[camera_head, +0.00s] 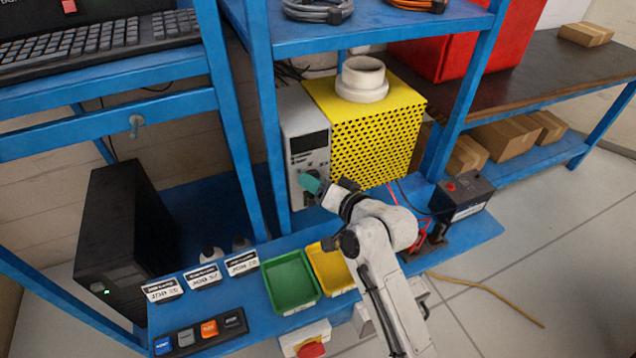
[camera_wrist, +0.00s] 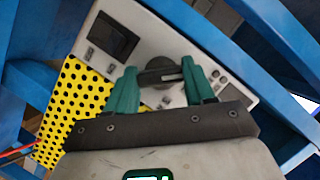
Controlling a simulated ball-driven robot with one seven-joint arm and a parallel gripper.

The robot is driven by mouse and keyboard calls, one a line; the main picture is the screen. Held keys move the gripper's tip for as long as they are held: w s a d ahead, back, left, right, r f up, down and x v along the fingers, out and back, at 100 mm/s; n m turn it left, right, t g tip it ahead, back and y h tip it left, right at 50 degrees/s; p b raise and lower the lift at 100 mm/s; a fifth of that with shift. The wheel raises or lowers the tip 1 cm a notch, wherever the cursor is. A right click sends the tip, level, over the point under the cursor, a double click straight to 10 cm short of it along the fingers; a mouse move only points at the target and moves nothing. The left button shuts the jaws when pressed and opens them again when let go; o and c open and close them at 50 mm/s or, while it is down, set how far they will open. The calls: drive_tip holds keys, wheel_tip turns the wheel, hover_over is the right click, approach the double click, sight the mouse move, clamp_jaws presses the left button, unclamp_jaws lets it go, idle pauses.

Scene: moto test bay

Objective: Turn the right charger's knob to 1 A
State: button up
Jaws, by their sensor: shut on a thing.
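A light grey charger (camera_head: 305,125) with a dark display stands upright on the blue bench, left of a yellow perforated box. My gripper (camera_head: 309,183) reaches the lower front of the charger. In the wrist view, the teal fingers of my gripper (camera_wrist: 160,77) are on both sides of the dark knob (camera_wrist: 157,89) and shut on its raised bar. The bar is slightly tilted in that picture. The scale marks around the knob are too small to read. In the head view my fingers hide the knob.
The yellow perforated box (camera_head: 385,130) is close on the charger's right, and a blue post (camera_head: 255,150) is on its left. Green (camera_head: 291,283) and yellow (camera_head: 330,268) trays lie in front. A battery (camera_head: 462,196) with red and black leads stands at right.

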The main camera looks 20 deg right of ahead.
drive_tip(key=shift+f, duration=0.15)
drive_tip(key=o, duration=1)
drive_tip(key=shift+o, duration=0.2)
drive_tip(key=b+v, duration=0.1)
drive_tip(key=v, duration=0.9)
drive_tip(key=shift+s+b, duration=0.3)
drive_tip(key=shift+s, duration=0.1)
drive_tip(key=shift+d, duration=0.1)
drive_tip(key=s+d+f+n+g+h, duration=0.1)
drive_tip(key=s+f+n+g+h, duration=0.15)
drive_tip(key=s+f+g, duration=0.8)
drive_tip(key=s+d+f+n+g+h, duration=0.1)
drive_tip(key=s+f, duration=0.2)
drive_tip(key=s, duration=0.6)
drive_tip(key=s+d+f+n+g, duration=0.1)
drive_tip(key=s+f, duration=0.3)
drive_tip(key=s, duration=0.5)
drive_tip(key=shift+d+n+g+h, duration=0.35)
drive_tip(key=shift+d+n, duration=0.2)
drive_tip(key=shift+d, duration=0.25)
